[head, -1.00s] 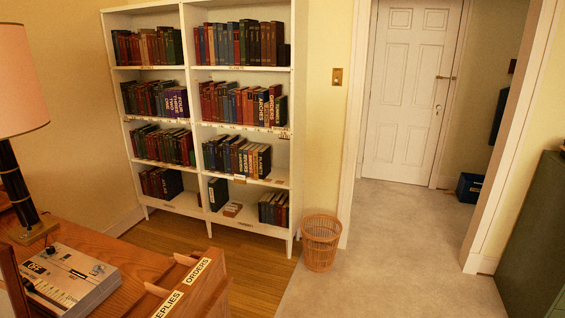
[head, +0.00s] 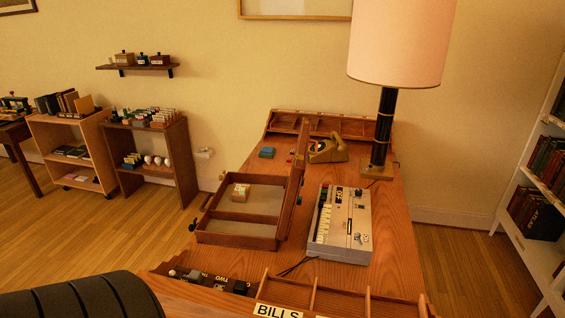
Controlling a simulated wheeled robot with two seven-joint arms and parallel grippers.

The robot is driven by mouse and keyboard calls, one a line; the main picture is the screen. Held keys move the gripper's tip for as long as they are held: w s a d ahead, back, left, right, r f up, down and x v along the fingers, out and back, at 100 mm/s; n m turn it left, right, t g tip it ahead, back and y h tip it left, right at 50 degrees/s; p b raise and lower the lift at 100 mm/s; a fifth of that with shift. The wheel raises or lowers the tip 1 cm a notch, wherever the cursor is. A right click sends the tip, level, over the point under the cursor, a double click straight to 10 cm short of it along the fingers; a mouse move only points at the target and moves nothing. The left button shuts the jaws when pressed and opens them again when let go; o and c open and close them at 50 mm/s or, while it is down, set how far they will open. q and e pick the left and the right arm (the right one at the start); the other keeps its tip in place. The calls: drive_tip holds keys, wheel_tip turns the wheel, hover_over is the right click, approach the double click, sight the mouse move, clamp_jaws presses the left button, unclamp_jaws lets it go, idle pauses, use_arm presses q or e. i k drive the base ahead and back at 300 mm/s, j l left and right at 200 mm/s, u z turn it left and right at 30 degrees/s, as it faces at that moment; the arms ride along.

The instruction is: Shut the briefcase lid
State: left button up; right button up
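An open wooden case (head: 238,242), which looks like the briefcase, lies on the left part of the wooden desk. Its shallow base is split by a divider, and a small pale box with coloured marks (head: 241,192) lies in the far part. A wooden panel (head: 291,190), which looks like its lid, stands up nearly edge-on along the base's right side. Small dark fittings show at the base's left edge. Neither of my grippers is in the head view.
A grey keyed machine (head: 341,225) sits right of the raised panel. A lamp (head: 397,45) and a telephone-like device (head: 328,149) stand farther back. A dark ribbed form (head: 85,298) fills the lower left. A BILLS-labelled divider (head: 277,311) is at the front.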

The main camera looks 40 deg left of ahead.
sight(298, 168)
drive_tip(key=i+l+u, duration=0.15)
drive_tip(key=l+u, duration=0.3)
drive_tip(key=i+l+u, duration=0.15)
drive_tip(key=l+u, duration=1.25)
drive_tip(key=i+l+u, duration=0.15)
drive_tip(key=i, duration=0.25)
drive_tip(key=k+l, duration=0.3)
drive_tip(key=k, duration=0.2)
